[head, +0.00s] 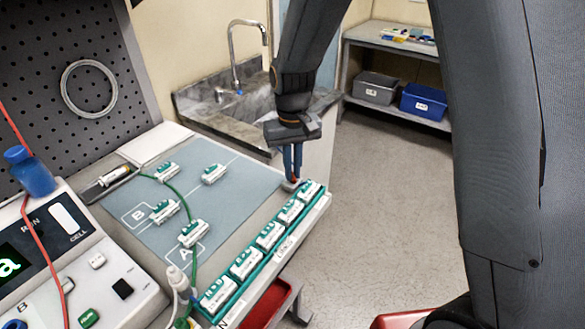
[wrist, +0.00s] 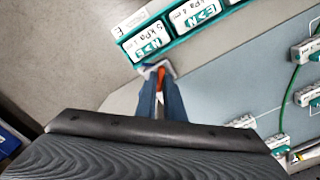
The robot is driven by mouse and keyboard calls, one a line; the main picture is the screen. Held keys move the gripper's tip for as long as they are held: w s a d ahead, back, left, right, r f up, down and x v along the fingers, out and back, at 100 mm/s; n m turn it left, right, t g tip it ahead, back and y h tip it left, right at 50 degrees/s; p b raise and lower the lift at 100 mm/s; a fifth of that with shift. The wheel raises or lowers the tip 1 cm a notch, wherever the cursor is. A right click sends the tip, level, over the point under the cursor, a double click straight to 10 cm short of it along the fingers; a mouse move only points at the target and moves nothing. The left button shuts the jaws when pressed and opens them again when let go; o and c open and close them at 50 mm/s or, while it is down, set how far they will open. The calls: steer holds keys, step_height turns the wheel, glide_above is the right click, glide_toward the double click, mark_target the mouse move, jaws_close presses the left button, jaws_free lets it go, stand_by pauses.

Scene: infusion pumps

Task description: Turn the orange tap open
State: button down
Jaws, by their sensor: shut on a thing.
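The orange tap (wrist: 161,77) shows as a small orange piece between my fingertips in the wrist view. It sits on a small pale base at the end of the green rack (wrist: 172,40). My gripper (wrist: 160,92) points down at it, with its two blue fingers shut on the tap. In the head view my gripper (head: 292,168) is at the far end of the rack (head: 262,268), by the table's right edge. The fingers hide most of the tap there. I cannot tell its turn angle.
White-and-green labelled modules fill the rack, the nearest one (head: 308,190) close to my fingers. Several similar clips (head: 165,211) stand on the blue-grey mat (head: 235,192), with a green tube (head: 188,200). A sink (head: 235,105) is behind; open floor (head: 390,200) lies right.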

mark_target(293, 174)
steer(key=c, duration=1.9)
jaws_free()
steer(key=shift+o, duration=0.2)
steer(key=shift+r+b, duration=0.9)
steer(key=shift+r, duration=3.05)
steer(key=s+d+f+m+t, duration=0.1)
steer(key=s+d+f, duration=0.3)
steer(key=s+d, duration=1.1)
steer(key=shift+s+f+m, duration=0.2)
steer(key=shift+f+m, duration=0.05)
steer(key=shift+m, duration=0.55)
